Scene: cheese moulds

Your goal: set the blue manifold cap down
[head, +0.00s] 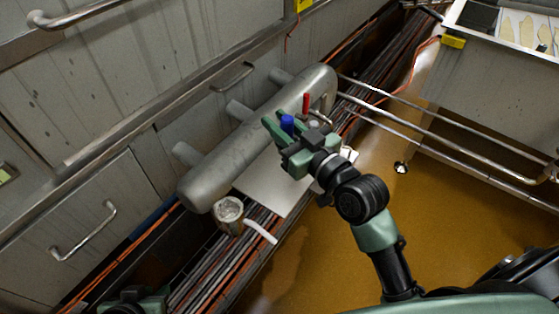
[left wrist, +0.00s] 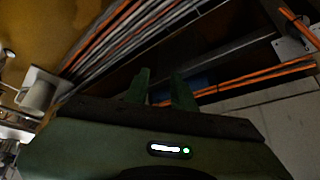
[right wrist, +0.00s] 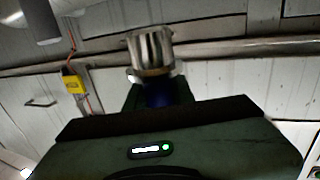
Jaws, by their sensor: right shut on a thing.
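The blue manifold cap (head: 287,123) is held between the fingers of my right gripper (head: 278,127), in front of the grey manifold in the head view. In the right wrist view the blue cap (right wrist: 158,95) shows between the fingers, with a ribbed metal cylinder (right wrist: 150,48) just beyond it; I cannot tell whether they are joined. The grey manifold (head: 255,137) is a long rounded cylinder with pipe stubs along the wall side. My left gripper is low at the left edge of the head view; its fingers stand apart and empty in the left wrist view (left wrist: 160,90).
A pale flat panel (head: 275,184) lies below the manifold, over a trough of cables and pipes (head: 210,272). A round metal fitting (head: 229,212) stands by the manifold's near end. A red handle (head: 306,102) rises beside the gripper. Metal rails (head: 440,133) and ochre floor lie right.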

